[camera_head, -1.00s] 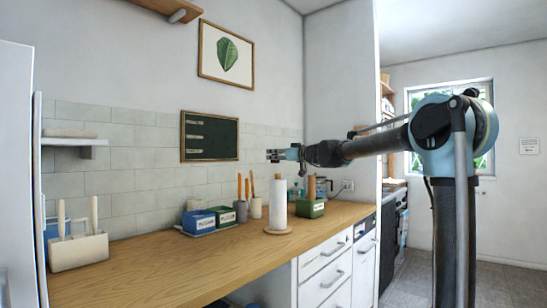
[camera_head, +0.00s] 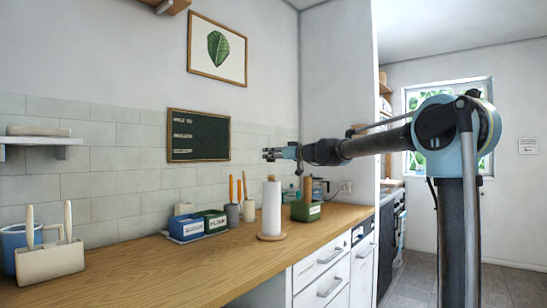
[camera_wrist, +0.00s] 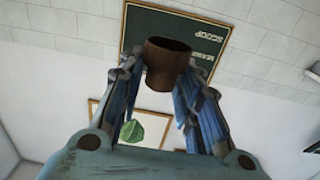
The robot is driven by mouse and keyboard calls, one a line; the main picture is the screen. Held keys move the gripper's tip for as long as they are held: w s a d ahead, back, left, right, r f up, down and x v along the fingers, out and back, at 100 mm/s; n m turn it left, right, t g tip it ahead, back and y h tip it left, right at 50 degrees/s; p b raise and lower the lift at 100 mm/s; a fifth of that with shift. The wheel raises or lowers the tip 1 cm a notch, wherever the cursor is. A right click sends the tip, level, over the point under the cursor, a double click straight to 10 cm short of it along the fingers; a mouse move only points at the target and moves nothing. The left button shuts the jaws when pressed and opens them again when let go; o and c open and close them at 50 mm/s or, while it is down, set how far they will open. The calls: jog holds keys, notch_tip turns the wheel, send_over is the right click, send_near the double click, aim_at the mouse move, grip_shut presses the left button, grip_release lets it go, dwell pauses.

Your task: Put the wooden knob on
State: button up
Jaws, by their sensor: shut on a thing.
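In the wrist view a dark brown wooden knob (camera_wrist: 166,64), round with a flat end, sits between the fingers of my gripper (camera_wrist: 160,82). The fingers are shut on its sides and it is raised in front of the wall. In the head view my gripper (camera_head: 268,154) reaches left above the counter, apart from everything; the knob is too small to make out there. A white paper roll (camera_head: 271,208) stands upright on a round wooden base (camera_head: 271,237), below my gripper in the picture, with a small stub at its top.
The wooden counter (camera_head: 150,268) is clear in its front middle. Blue and green boxes (camera_head: 186,228), tool cups (camera_head: 233,215) and a green holder (camera_head: 305,211) stand along the back. A white utensil holder (camera_head: 48,262) and blue container (camera_head: 14,250) are at left. A chalkboard (camera_head: 198,136) hangs behind.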

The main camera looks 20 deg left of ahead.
jog(key=shift+w+d+f, duration=0.1)
jog(key=shift+f, duration=2.25)
jog(key=shift+f, duration=1.05)
jog(key=o, duration=1)
jog(key=shift+c, duration=0.2)
jog(key=v, duration=1.2)
